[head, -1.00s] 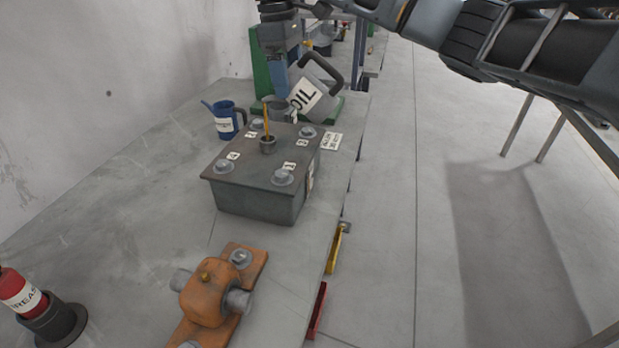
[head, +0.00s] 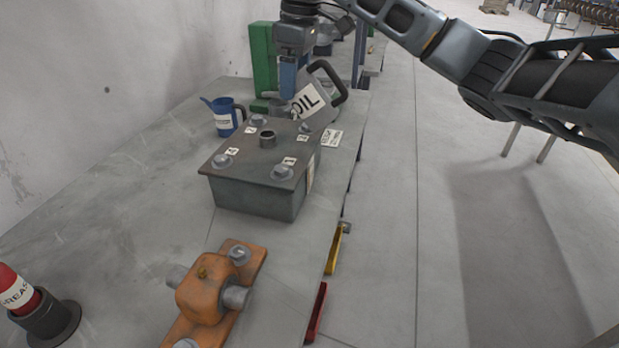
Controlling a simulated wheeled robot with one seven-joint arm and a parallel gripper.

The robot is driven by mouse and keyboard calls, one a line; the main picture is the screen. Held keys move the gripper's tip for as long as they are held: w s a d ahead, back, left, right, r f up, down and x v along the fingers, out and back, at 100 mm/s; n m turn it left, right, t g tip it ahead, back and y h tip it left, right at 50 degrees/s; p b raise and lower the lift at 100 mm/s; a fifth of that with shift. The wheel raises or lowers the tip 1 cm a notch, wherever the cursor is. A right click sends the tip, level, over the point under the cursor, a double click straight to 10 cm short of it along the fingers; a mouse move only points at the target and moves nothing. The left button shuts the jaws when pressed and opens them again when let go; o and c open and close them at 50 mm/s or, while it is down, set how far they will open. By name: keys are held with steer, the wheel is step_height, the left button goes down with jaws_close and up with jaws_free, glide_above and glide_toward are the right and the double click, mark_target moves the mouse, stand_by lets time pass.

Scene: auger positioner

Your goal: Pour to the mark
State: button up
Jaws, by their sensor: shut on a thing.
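The grey oil can (head: 318,98), with a white OIL label and dark handle, is tilted behind the far edge of the grey gearbox-like box (head: 255,195). My gripper (head: 288,88) is shut on the can, its blue fingers at the can's left side; the exact contact is partly hidden. No stream shows between can and neck. A pale strip (head: 311,174) is on the box's right side, too small to read. A white lettered card (head: 331,138) lies beside the box.
A blue jug (head: 224,117) stands behind left of the box. An orange bearing block (head: 208,296) sits in front, and a red grease tube in a dark holder (head: 42,316) at lower left. A green machine part (head: 264,58) stands behind.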

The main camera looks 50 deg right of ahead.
steer(key=shift+s+f+t+y+b, duration=0.25)
steer(key=shift+f+t+b, duration=0.5)
steer(key=shift+b, duration=0.4)
steer(key=f+t+b, duration=0.1)
steer(key=b, duration=0.1)
steer(key=f+t+y+b, duration=0.1)
steer(key=t+b, duration=0.1)
steer(key=b, duration=0.1)
steer(key=f+t+y+b, duration=0.1)
steer(key=f+t+b, duration=0.1)
steer(key=b, duration=0.1)
steer(key=shift+s+d+t, duration=0.25)
steer(key=shift+s, duration=0.15)
steer(key=shift+b, duration=0.35)
steer(key=shift+r, duration=0.15)
step_height(320, 180, up, 6)
steer(key=p, duration=0.5)
steer(key=shift+f, duration=0.25)
